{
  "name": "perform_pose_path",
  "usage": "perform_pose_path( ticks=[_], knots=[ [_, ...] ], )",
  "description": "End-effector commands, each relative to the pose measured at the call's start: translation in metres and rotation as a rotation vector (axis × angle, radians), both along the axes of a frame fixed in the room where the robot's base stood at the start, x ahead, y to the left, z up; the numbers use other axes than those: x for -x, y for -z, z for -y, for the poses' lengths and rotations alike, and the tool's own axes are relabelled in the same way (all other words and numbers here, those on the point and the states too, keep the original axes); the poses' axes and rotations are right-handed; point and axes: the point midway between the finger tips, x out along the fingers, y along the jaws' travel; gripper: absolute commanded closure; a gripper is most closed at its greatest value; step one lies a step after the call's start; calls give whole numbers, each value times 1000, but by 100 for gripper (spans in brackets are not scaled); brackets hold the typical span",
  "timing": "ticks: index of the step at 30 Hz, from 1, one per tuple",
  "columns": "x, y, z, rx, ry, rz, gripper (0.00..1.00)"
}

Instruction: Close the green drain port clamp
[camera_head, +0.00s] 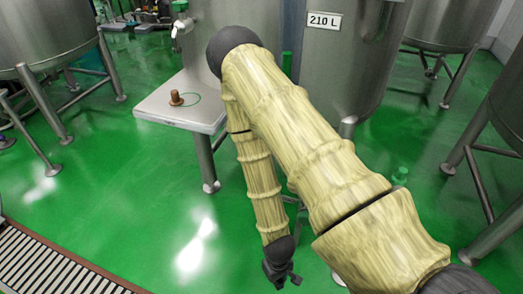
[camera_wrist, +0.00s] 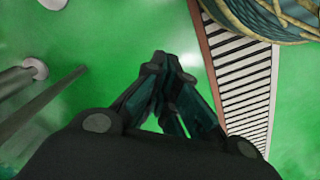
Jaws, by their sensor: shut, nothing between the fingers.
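My gripper (camera_head: 288,282) hangs low over the green floor at the bottom middle of the head view, below my bamboo-patterned arm. In the wrist view my gripper (camera_wrist: 168,62) shows its dark fingers drawn together at the tips, with nothing held. I cannot make out the green drain port clamp in either view; my arm covers much of the tank area in the middle of the head view. A tap (camera_head: 181,28) is on the tank at upper left, but no green clamp is clear on it.
A steel tank labelled 210 L (camera_head: 325,60) stands behind my arm. A low platform (camera_head: 160,115) bears a small brown cylinder (camera_head: 176,98). A floor grate (camera_head: 50,265) runs lower left. Green floor between is open.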

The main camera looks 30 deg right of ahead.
Motion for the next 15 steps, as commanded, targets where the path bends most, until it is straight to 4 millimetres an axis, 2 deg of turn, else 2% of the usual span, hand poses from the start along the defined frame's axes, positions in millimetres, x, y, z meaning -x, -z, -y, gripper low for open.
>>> perform_pose_path(
  ticks=[1, 6, 11, 15],
  knots=[
    [-29, -25, 6, 3, -10, 2, 100],
    [-107, -85, 29, 10, -58, -40, 100],
    [-176, -160, 53, 16, -97, -83, 100],
    [-227, -237, 73, 19, -128, -121, 100]
  ],
)
